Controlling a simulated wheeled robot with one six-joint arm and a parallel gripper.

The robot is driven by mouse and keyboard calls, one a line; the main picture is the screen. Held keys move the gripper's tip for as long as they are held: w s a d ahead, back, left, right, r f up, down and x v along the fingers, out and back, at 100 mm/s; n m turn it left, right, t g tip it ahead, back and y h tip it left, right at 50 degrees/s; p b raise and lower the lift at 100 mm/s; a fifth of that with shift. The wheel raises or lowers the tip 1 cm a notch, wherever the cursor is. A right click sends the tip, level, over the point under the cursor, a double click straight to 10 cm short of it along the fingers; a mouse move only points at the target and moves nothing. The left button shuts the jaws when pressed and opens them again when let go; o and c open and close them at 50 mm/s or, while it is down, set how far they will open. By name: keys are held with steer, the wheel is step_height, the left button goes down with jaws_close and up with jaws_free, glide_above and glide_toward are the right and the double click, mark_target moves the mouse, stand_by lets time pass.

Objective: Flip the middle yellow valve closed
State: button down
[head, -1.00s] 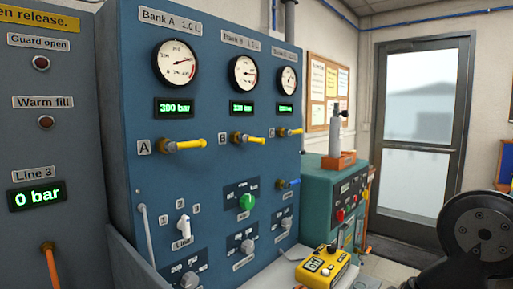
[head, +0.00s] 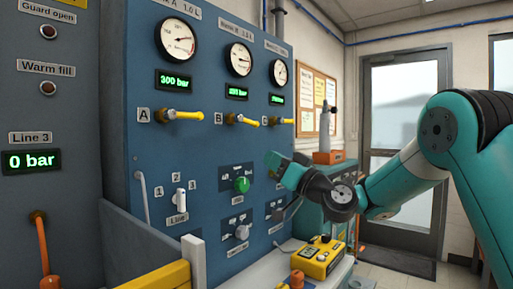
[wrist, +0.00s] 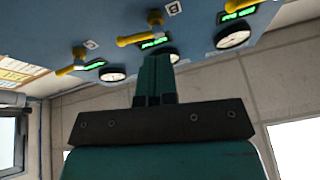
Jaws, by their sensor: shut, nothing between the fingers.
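The middle yellow valve (head: 243,119), labelled B, is on the blue panel under the middle gauge. Its handle points right and slightly down. In the wrist view, which is upside down, the same yellow handle (wrist: 140,35) lies just beyond the fingertips. My gripper (head: 273,160) is right of and below valve B, apart from it, in front of the panel. In the wrist view my fingers (wrist: 155,60) are together with nothing between them. Yellow valve A (head: 180,114) is on the left and yellow valve C (head: 278,121) on the right, both with handles pointing right.
A green knob (head: 241,184) and a white line selector (head: 180,198) sit lower on the panel. My arm hides part of the panel's right side. A yellow device (head: 318,258) lies on the ledge. A low grey wall with a yellow edge (head: 158,280) stands at the front.

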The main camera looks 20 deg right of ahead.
steer(key=w+d+m+t+h, duration=0.2)
steer(key=d+t, duration=0.1)
steer(key=d, duration=0.2)
steer(key=p, duration=1.1)
glide_toward(253, 125)
steer(key=r, duration=0.1)
steer(key=shift+m, duration=0.3)
steer(key=p+x, duration=0.5)
steer(key=shift+a, duration=0.2)
steer(key=shift+w+a+r+p, duration=0.1)
steer(key=shift+w+a+p, duration=0.1)
steer(key=shift+w+p, duration=0.2)
steer(key=shift+w+a+r+p, duration=0.15)
steer(key=shift+w+a+p, duration=0.1)
steer(key=shift+w, duration=0.2)
steer(key=shift+b, duration=0.55)
